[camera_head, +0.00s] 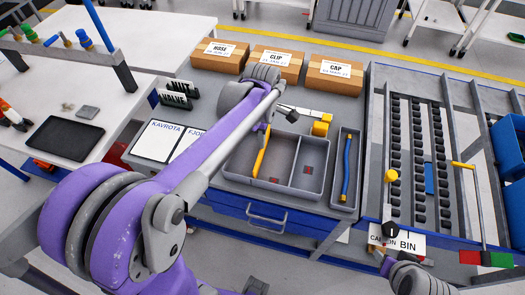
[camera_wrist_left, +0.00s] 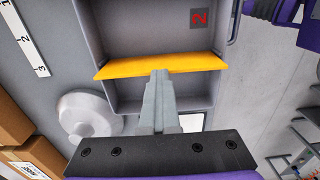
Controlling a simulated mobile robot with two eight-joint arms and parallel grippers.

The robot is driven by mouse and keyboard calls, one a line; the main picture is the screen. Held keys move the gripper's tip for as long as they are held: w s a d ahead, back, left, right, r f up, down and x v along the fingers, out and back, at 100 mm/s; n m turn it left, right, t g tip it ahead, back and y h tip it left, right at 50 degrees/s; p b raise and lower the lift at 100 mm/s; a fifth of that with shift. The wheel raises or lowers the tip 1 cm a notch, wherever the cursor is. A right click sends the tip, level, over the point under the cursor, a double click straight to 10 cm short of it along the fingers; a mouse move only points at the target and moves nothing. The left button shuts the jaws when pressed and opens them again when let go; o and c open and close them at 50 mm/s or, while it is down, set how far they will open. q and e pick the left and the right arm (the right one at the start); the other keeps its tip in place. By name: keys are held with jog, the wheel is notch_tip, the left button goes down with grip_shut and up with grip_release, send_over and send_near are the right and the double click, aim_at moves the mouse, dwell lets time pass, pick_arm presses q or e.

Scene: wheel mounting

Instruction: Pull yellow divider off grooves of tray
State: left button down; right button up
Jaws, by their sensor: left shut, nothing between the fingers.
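The yellow divider (camera_head: 262,154) stands in the left part of the grey tray (camera_head: 326,172) on the workbench. In the left wrist view the divider (camera_wrist_left: 165,67) spans the tray (camera_wrist_left: 92,40) from wall to wall, its ends reaching over the walls. I cannot tell how deep it sits in the grooves. My left gripper (camera_wrist_left: 160,73) is shut and empty, its fingertips at the middle of the divider's near edge; contact is unclear. In the head view my left arm hides part of the tray. A grey part of my right arm shows at the bottom right; its fingers are not clear.
A narrow tray with a blue-and-yellow tool (camera_head: 346,168) stands right of the tray. A yellow-ended tool (camera_head: 320,125) lies behind it. Cardboard boxes (camera_head: 272,64) line the bench's back. A roller rack (camera_head: 420,150) is at the right.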

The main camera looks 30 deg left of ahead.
pick_arm(q)
jog(key=shift+w+r+p, duration=0.1)
jog(key=shift+r+p, duration=0.65)
jog(key=shift+r, duration=0.85)
pick_arm(e)
jog(key=shift+w+r, duration=0.25)
jog(key=shift+r, duration=0.35)
jog(key=shift+w+r, duration=0.25)
jog(key=shift+r, duration=0.3)
pick_arm(q)
jog(key=c, duration=1.1)
grip_release()
notch_tip(320, 180, up, 11)
jog(key=shift+f, duration=0.1)
pick_arm(e)
jog(key=shift+w+r, duration=0.2)
jog(key=shift+r, duration=0.2)
